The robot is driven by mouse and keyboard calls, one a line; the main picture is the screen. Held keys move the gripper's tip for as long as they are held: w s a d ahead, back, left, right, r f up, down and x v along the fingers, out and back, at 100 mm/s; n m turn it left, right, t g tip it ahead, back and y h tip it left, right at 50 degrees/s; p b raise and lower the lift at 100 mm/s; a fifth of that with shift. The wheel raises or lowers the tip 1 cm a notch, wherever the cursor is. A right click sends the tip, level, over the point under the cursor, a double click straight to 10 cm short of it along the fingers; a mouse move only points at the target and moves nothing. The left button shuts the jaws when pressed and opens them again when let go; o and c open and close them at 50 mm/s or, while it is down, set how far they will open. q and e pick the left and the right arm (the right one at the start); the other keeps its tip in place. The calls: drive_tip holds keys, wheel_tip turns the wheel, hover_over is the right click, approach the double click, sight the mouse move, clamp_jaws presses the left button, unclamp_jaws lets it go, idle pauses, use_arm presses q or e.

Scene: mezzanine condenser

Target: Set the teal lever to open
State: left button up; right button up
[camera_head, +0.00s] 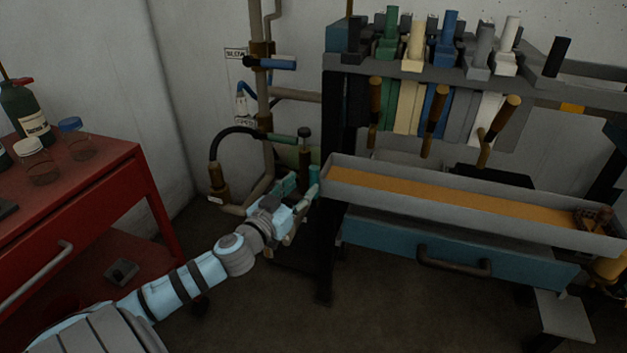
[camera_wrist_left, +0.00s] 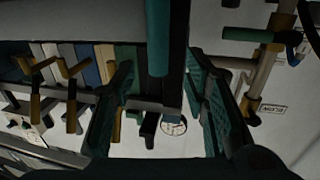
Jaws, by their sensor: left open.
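The teal lever (camera_head: 313,176) stands roughly upright beside the left end of the long grey trough, just beyond my left gripper (camera_head: 296,192). In the left wrist view the lever (camera_wrist_left: 158,40) hangs down from the top, between the two fingers of the left gripper (camera_wrist_left: 162,85). The fingers are spread with a gap on both sides of the lever, and I see no clear contact. The lever's pivot and any open or shut marking are hidden. My right gripper is in neither view.
The grey trough (camera_head: 480,230) and blue drawer (camera_head: 455,255) are to the right. A red cart (camera_head: 100,185) with bottles is left.

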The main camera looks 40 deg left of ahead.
sight(311, 177)
use_arm(q)
drive_tip(key=w, duration=0.2)
drive_tip(key=w+p, duration=0.1)
drive_tip(key=w, duration=0.3)
drive_tip(key=shift+w+a+r, duration=0.2)
drive_tip(key=shift+w+a, duration=0.05)
drive_tip(key=shift+a, duration=0.1)
drive_tip(key=shift+c, duration=0.5)
clamp_jaws()
